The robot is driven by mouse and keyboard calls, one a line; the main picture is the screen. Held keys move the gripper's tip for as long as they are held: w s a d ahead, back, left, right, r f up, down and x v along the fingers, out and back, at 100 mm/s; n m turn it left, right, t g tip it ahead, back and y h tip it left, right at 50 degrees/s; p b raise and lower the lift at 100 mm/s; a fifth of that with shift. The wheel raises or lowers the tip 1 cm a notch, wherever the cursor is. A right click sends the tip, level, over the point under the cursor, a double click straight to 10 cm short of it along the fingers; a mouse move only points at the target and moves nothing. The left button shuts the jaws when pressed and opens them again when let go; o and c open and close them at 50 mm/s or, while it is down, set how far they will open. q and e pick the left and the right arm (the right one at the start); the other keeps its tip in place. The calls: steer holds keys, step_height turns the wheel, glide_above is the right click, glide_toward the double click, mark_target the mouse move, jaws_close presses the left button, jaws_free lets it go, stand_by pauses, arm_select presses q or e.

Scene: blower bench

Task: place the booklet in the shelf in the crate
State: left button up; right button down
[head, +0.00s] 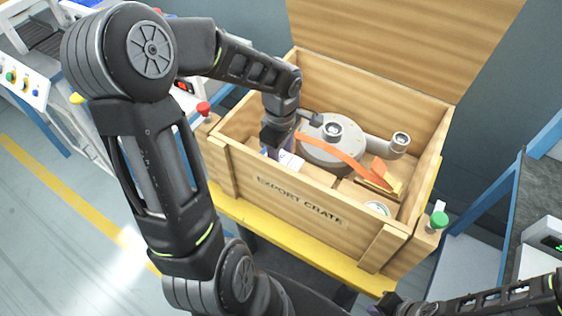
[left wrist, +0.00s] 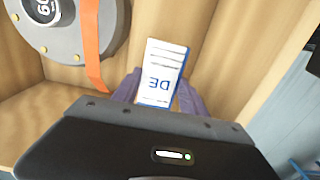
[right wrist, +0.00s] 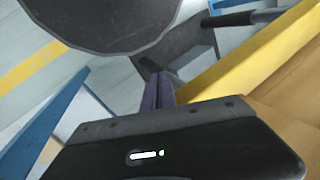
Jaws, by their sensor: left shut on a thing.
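The booklet (left wrist: 162,70) is white with blue "DE" lettering. It sits between the purple fingers of my left gripper (left wrist: 158,95) in the left wrist view. In the head view the booklet (head: 291,160) shows as a white patch inside the crate (head: 235,160), near its front wall, below my left gripper (head: 274,150). The shelf is not clearly made out; my left gripper and the front wall hide part of that area. My right gripper (right wrist: 160,90) is outside the crate at the front right, with its fingers close together and nothing seen between them.
A grey blower (head: 330,145) with an orange strap (head: 345,157) fills the crate's middle. The open lid (head: 400,40) stands behind. Red (head: 204,108) and green (head: 438,220) knobs flank the crate.

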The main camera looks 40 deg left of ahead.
mark_target(281, 159)
arm_select(q)
steer(key=shift+f, duration=1.9)
steer(key=shift+f, duration=0.2)
steer(key=o, duration=1.4)
steer(key=shift+r, duration=0.1)
steer(key=shift+r, duration=0.25)
step_height(281, 159, up, 12)
steer(key=shift+f, duration=0.1)
